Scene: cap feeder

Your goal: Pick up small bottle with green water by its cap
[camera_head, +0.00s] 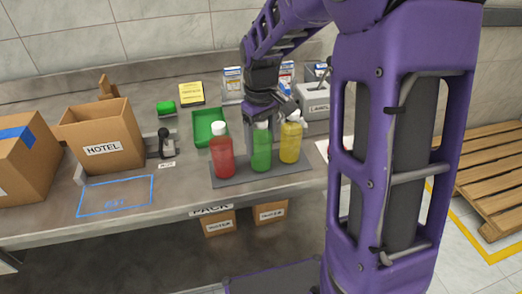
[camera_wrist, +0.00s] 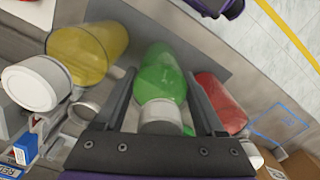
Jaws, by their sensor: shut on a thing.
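The small bottle with green water (camera_head: 261,152) stands upright on a dark grey mat (camera_head: 228,180), between the red bottle (camera_head: 221,155) and the yellow bottle (camera_head: 290,142). My gripper (camera_head: 262,121) is above the green bottle, with its fingers at the cap. In the wrist view the green bottle (camera_wrist: 161,77) lies between the two fingers of my gripper (camera_wrist: 160,105), and its white cap (camera_wrist: 160,112) shows near the palm. The gripper is shut on the cap. In the head view the cap is mostly hidden by the gripper.
The red (camera_wrist: 219,103) and yellow (camera_wrist: 88,52) bottles stand close on either side. A green tray (camera_head: 208,126) lies behind the red bottle. A HOTEL box (camera_head: 103,150) stands at left, with a blue outlined area (camera_head: 115,193) on the bench before it. White-and-blue boxes stand at the back.

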